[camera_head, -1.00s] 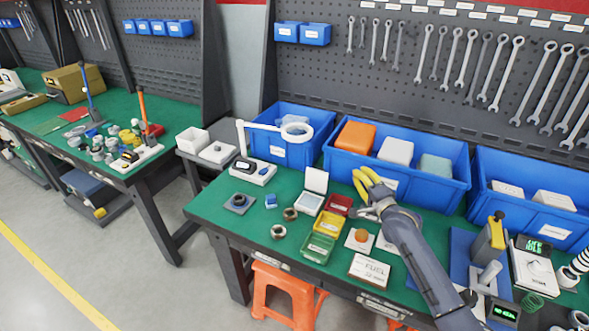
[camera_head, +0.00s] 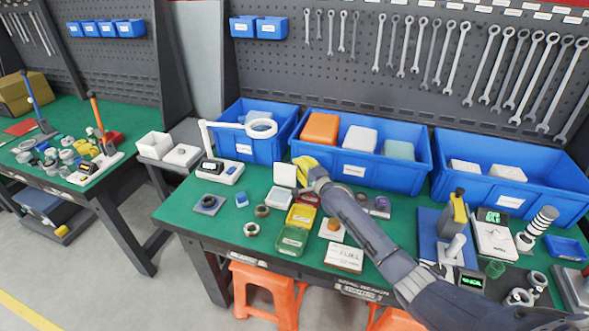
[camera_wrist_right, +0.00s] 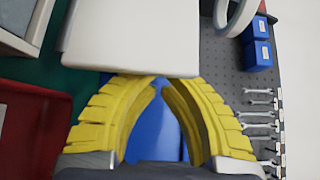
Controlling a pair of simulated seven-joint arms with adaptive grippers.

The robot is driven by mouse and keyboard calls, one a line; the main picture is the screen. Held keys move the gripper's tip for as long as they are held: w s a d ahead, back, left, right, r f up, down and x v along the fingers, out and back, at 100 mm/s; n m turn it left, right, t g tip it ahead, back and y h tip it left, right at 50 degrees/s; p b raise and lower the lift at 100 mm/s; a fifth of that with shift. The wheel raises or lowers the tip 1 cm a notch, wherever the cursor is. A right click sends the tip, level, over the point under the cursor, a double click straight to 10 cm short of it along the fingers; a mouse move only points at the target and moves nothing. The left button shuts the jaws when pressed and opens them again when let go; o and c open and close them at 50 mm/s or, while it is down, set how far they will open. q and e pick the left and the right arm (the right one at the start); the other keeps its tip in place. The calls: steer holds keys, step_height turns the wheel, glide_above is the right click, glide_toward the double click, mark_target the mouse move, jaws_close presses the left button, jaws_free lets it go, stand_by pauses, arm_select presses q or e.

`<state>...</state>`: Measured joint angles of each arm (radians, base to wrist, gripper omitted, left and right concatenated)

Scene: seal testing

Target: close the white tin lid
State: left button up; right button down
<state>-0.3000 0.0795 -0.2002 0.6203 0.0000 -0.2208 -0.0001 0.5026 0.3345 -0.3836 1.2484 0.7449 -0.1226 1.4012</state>
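The white tin (camera_head: 279,197) stands on the green mat with its hinged lid (camera_head: 284,174) raised upright at the back. My right gripper (camera_head: 301,164) has yellow fingers and is just right of the raised lid. In the right wrist view the lid (camera_wrist_right: 132,38) is a large white panel beyond the fingertips, and a corner of the tin (camera_wrist_right: 25,25) shows at the upper left. The right fingertips (camera_wrist_right: 160,80) come together at the lid's near edge, with no part of the lid seen between them. Whether they touch the lid I cannot tell. My left gripper is out of view.
Red, yellow (camera_head: 300,216) and green (camera_head: 292,240) trays stand right of and in front of the tin. Blue bins (camera_head: 360,170) line the back. A ring lamp (camera_head: 261,129) stands behind left. The mat's left front is fairly clear.

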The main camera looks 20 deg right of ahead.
steer(key=shift+w+a, duration=0.1)
steer(key=shift+w, duration=0.4)
